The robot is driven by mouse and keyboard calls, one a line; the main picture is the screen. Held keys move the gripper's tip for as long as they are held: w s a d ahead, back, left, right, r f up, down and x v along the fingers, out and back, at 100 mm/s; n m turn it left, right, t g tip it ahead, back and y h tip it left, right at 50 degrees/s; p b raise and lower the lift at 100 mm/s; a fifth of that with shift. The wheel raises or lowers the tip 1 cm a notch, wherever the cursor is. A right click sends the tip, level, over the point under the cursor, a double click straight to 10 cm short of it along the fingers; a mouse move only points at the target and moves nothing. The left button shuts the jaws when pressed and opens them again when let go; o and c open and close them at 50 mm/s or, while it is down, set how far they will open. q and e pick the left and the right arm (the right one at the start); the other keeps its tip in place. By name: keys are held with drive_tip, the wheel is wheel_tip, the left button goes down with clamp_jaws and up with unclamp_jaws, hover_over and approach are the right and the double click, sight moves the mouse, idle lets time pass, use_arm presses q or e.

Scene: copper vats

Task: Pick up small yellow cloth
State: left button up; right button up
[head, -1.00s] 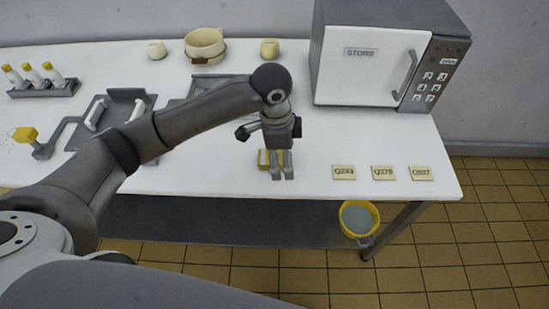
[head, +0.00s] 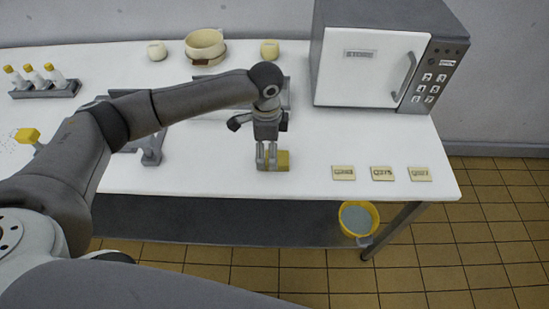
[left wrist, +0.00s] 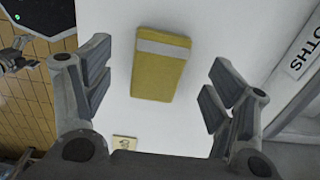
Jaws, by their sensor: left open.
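A small yellow cloth (head: 283,160) lies folded near the front edge of the white table. My left gripper (head: 266,164) points down over its left part and hides some of it. In the left wrist view the cloth (left wrist: 158,78) is a yellow block with a pale band near one end. There it sits between the two spread fingers, with a gap on each side. The left gripper is open and holds nothing.
A microwave-like box (head: 364,68) stands at the back right. Several label cards, such as this one (head: 343,173), lie right of the cloth. A pot (head: 205,46), a bottle rack (head: 45,90) and a yellow-knobbed tool (head: 27,135) are further left. A yellow bucket (head: 372,214) is below the table.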

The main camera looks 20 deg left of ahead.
use_arm(q)
wheel_tip(320, 180, down, 3)
drive_tip(key=shift+f, duration=0.15)
drive_tip(key=shift+c, duration=0.3)
drive_tip(key=c, duration=1)
drive_tip(key=shift+r, duration=0.75)
drive_tip(key=s+r, duration=0.7)
drive_tip(key=s, duration=0.2)
drive_tip(key=s+d+r+b, duration=0.1)
drive_tip(key=s+r, duration=0.3)
drive_tip(key=s, duration=0.1)
drive_tip(key=shift+r, duration=0.3)
